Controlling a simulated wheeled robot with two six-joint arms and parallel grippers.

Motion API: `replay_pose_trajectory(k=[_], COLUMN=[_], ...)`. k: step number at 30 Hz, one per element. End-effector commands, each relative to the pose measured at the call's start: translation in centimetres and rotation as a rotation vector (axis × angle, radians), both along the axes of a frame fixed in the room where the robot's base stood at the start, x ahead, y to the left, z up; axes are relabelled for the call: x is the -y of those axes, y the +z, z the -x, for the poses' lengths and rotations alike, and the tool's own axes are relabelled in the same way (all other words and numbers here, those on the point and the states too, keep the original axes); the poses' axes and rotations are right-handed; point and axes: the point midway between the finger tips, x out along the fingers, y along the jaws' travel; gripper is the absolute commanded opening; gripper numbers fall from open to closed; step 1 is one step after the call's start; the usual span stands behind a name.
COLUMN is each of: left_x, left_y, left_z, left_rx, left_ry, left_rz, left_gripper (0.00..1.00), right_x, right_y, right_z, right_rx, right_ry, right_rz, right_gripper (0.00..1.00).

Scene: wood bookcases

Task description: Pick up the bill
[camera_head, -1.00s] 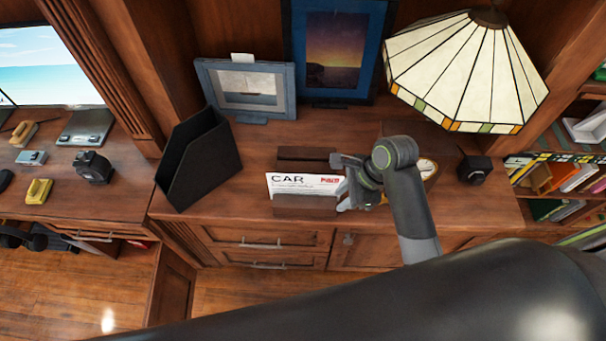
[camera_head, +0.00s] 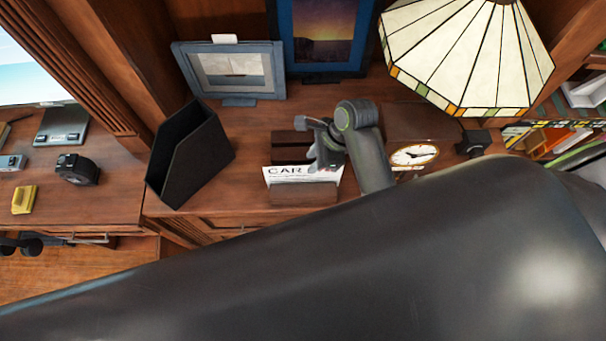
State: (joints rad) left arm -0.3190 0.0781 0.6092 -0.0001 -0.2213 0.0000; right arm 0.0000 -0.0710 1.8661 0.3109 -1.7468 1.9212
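The bill (camera_head: 284,173) is a white sheet headed "CAR". It stands in a dark wooden letter holder (camera_head: 303,196) on the cabinet top, its lower part behind the holder's front. My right gripper (camera_head: 318,163) is over the right part of the bill, covering some of its print. Its fingers point down at the sheet's upper edge; I cannot tell whether they touch the paper or how far apart they are. My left gripper is not in view.
A black file holder (camera_head: 190,155) stands to the left. Framed pictures (camera_head: 232,72) (camera_head: 320,35) stand behind. A clock (camera_head: 414,155) and a stained-glass lamp (camera_head: 470,55) are to the right. My dark arm covers much of the foreground.

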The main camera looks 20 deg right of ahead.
Motion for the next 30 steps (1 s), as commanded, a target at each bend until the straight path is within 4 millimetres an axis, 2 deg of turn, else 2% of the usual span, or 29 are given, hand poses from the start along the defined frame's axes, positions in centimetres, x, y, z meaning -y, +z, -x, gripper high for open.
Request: replay_pose_trajectory(k=[3, 6, 11, 14, 24, 30], left_x=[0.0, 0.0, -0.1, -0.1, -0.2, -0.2], left_y=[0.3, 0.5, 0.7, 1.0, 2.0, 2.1], left_z=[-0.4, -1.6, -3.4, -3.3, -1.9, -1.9], left_rx=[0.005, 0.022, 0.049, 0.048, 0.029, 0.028], left_ry=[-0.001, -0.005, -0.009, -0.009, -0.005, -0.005], left_rz=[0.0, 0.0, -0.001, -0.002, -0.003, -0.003], left_gripper=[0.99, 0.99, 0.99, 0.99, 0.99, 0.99], right_x=[-0.8, -1.1, -1.4, -1.6, -2.9, -3.2], right_y=[-1.7, -2.7, -3.3, -3.7, -7.2, -8.0], right_z=[-0.1, -0.3, -0.4, -0.5, -1.1, -1.2], right_rx=[-0.003, -0.002, 0.001, -0.001, -0.002, 0.001], right_ry=[0.0, 0.001, 0.001, 0.001, 0.001, 0.001], right_rz=[-0.001, -0.001, -0.001, -0.001, 0.0, 0.0], right_gripper=[0.28, 0.28, 0.28, 0.28, 0.28, 0.28])
